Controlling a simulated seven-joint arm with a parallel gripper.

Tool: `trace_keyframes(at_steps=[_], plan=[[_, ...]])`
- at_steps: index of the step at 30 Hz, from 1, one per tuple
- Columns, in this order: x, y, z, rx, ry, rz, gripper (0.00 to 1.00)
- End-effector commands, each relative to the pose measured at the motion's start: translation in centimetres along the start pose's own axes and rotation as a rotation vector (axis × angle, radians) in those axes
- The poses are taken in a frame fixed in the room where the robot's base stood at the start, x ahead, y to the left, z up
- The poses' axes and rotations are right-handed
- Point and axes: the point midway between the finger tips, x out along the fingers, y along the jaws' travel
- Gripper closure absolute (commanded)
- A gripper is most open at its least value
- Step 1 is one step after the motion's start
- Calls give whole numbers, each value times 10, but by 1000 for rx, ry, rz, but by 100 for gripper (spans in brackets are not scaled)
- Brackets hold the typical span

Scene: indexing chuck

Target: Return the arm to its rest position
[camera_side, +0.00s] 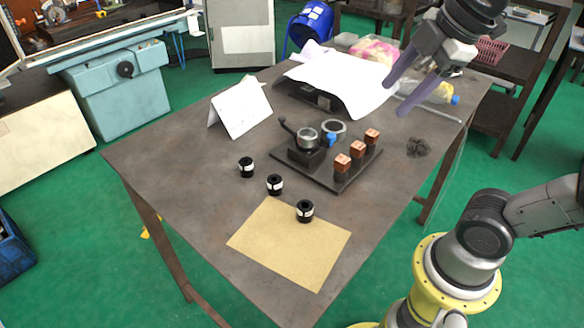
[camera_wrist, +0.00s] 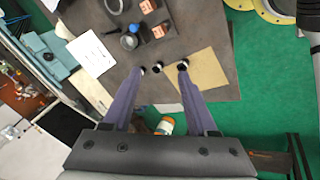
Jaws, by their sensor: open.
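My gripper (camera_side: 402,88) is at the upper right of the side view, raised above the table's right side. Its two purple fingers are spread apart with nothing between them. In the wrist view the open gripper (camera_wrist: 162,68) points down towards the table from a height. The chuck fixture (camera_side: 307,141) stands on a dark plate with a lever, a grey ring (camera_side: 334,127) and several copper blocks (camera_side: 342,162). Black cylinders with white bands (camera_side: 275,185) stand in a row on the table, apart from the gripper.
The table (camera_side: 180,165) holds a tan sheet (camera_side: 290,243) at the front, a folded white card (camera_side: 240,108), white paper (camera_side: 340,80) at the back, and dark shavings (camera_side: 418,147) at the right. The table's left side is clear. A shelf with a pink basket (camera_side: 490,50) stands behind.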

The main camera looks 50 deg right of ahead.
Motion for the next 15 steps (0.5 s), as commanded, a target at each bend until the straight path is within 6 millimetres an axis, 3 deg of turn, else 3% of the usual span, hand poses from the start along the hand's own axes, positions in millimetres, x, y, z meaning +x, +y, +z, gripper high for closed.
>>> trace_keyframes(at_steps=[3, 7, 10, 15], plan=[[22, -37, 20, 263, 15, 13, 42], [49, -65, 37, 554, 17, 9, 42], [66, -75, 43, 746, 6, -2, 42], [69, -70, 40, 957, 35, 15, 42]])
